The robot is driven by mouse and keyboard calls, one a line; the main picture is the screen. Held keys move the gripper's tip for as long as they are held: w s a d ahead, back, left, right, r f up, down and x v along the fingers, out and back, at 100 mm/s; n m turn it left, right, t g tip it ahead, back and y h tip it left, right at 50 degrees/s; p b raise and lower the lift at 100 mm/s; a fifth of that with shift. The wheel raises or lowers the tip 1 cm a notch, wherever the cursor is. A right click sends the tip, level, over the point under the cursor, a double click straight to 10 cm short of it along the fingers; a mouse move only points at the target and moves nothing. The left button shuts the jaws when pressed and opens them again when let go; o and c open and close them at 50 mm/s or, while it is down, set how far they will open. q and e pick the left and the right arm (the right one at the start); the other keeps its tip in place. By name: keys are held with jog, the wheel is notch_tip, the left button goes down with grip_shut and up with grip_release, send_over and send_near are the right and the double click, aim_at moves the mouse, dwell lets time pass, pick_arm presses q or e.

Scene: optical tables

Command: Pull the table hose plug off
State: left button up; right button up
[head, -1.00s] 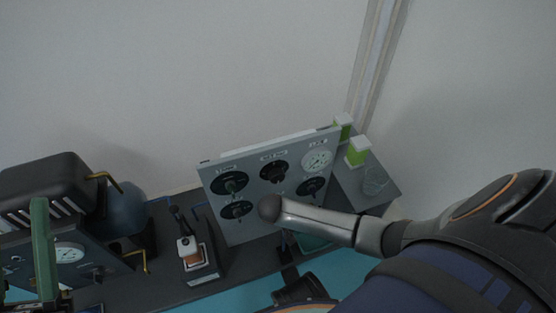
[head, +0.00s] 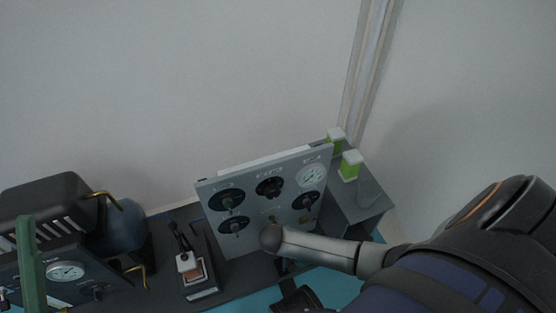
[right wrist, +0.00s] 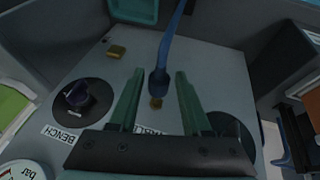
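In the right wrist view, the blue table hose (right wrist: 170,40) runs down to its dark blue plug (right wrist: 158,82). The plug stands at a brass fitting (right wrist: 155,103) on the grey panel, by a partly hidden label. My right gripper (right wrist: 160,72) is open, with one green finger on each side of the plug and visible gaps. In the head view, my right arm crosses in front of the grey panel (head: 252,209) and the plug cannot be made out. One green finger of my left gripper (head: 30,262) shows at the lower left; its opening cannot be told.
A dark knob marked BENCH (right wrist: 80,98) and another brass fitting (right wrist: 117,50) are near the plug.

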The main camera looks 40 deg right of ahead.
jog(key=shift+o, duration=0.9)
jog(key=shift+w, duration=0.1)
pick_arm(q)
jog(key=shift+w+r, duration=0.1)
pick_arm(e)
jog(key=shift+r, duration=0.15)
pick_arm(q)
notch_tip(320, 180, up, 9)
jog(key=p, duration=0.9)
jog(key=w+a+f+n+g+y+p, duration=0.1)
jog(key=w+f+n+g+y, duration=0.1)
jog(key=f, duration=0.5)
jog(key=w+a+f+n+g+y+p, duration=0.1)
jog(key=w+f+n+g+y+p, duration=0.1)
jog(key=f+y, duration=0.3)
jog(key=w+f+n+g+y+p, duration=0.1)
jog(key=w+f+n+g+y, duration=0.1)
jog(key=f, duration=0.8)
jog(key=shift+a+f+n+g+y+p, duration=0.3)
jog(key=shift+a+f+n+y+p, duration=0.1)
jog(key=shift+n+y, duration=0.55)
pick_arm(e)
jog(key=v, duration=1.2)
pick_arm(q)
jog(key=shift+r, duration=0.1)
pick_arm(e)
jog(key=shift+a+r, duration=0.1)
jog(key=shift+r, duration=0.05)
